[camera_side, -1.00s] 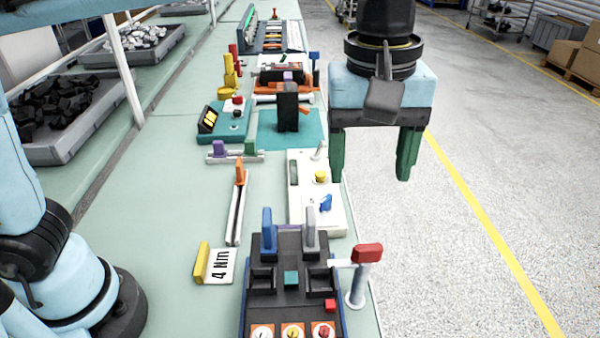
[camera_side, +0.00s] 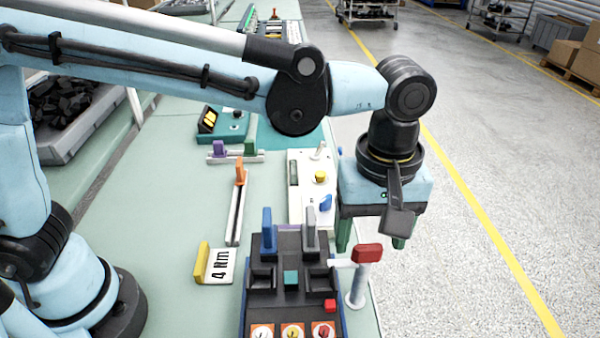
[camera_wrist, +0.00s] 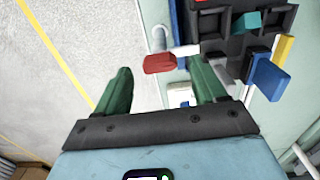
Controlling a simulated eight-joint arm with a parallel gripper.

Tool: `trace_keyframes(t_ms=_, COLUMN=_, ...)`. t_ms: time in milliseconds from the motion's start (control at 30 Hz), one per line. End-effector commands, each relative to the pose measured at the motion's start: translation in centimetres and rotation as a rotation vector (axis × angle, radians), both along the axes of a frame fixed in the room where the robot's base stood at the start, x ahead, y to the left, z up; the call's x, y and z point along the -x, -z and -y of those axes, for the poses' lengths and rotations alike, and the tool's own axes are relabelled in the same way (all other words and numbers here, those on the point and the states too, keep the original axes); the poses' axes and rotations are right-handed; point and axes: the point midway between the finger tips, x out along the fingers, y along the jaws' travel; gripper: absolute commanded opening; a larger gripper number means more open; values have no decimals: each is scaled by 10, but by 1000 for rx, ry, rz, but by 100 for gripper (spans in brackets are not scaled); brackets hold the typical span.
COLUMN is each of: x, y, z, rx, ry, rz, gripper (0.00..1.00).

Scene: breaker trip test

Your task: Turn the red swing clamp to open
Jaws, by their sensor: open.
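The red swing clamp (camera_side: 367,253) has a red block on top of a grey post at the right edge of the dark fixture (camera_side: 262,300). Its white arm points left toward the fixture. In the wrist view the red block (camera_wrist: 160,63) lies ahead of and between the green fingers. My gripper (camera_side: 371,244) is behind and above the clamp in the side view, pointing down. It is open and empty, and apart from the clamp. It also shows in the wrist view (camera_wrist: 163,80). In the side view the fingers are partly hidden by the gripper body.
Blue (camera_side: 268,232) and grey (camera_side: 310,230) upright levers stand on the fixture just left of my gripper. The space right of the bench is open floor.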

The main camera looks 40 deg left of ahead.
Motion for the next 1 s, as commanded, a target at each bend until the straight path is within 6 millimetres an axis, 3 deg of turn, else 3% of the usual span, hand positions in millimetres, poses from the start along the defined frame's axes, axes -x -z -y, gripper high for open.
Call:
trace_keyframes(t_ms=200, x=0, y=16, z=0, rx=0, ry=0, rz=0, gripper=70)
trace_keyframes(t_ms=533, x=0, y=17, z=0, rx=0, ry=0, rz=0, gripper=69)
trace_keyframes(t_ms=900, x=0, y=17, z=0, rx=0, ry=0, rz=0, gripper=14)
trace_keyframes(t_ms=1000, x=0, y=17, z=0, rx=0, ry=3, rz=0, gripper=14)
